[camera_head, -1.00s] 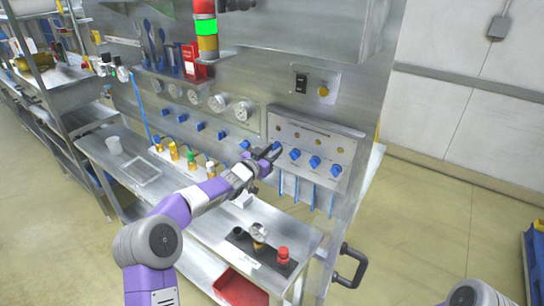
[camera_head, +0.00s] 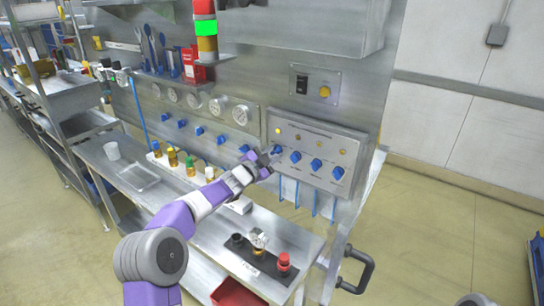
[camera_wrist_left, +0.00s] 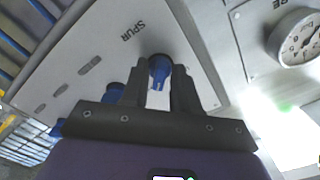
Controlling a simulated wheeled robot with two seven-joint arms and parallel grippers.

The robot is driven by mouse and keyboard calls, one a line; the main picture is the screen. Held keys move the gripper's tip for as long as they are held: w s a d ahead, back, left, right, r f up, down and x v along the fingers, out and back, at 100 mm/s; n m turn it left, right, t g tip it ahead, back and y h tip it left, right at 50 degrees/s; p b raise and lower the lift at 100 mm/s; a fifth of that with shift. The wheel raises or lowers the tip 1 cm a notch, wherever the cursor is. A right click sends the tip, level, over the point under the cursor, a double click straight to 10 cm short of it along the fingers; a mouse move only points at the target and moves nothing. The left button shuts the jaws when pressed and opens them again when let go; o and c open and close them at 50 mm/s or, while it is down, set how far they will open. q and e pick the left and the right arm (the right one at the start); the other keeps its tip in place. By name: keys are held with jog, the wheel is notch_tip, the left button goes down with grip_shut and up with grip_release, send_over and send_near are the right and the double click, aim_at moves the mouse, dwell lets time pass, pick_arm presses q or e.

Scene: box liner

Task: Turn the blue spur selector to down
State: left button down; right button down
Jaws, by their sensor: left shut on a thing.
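The blue spur selector (camera_head: 277,149) is the leftmost knob in the row on the grey control panel (camera_head: 318,133). In the left wrist view the spur selector (camera_wrist_left: 159,66) sits between the fingertips, beside the printed word SPUR. My left gripper (camera_head: 271,155) reaches it from the front left and is shut on it; the fingers (camera_wrist_left: 159,82) hide its sides. The lamp (camera_head: 278,131) above this knob glows yellow. My right gripper is not in view.
More blue knobs (camera_head: 316,164) stand close to the right on the same panel, with blue strips hanging below. Gauges (camera_head: 218,106) and blue valves (camera_head: 199,131) are to the left. The steel bench (camera_head: 206,240) below carries fittings and a black block (camera_head: 258,256).

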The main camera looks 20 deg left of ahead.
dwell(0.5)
pick_arm(q)
jog(key=c, duration=1.2)
grip_release()
jog(key=shift+o, duration=0.2)
jog(key=b+v, duration=0.1)
jog(key=v, duration=0.6)
jog(key=shift+s+a, duration=0.15)
jog(key=shift+s, duration=0.15)
jog(key=shift+r, duration=0.1)
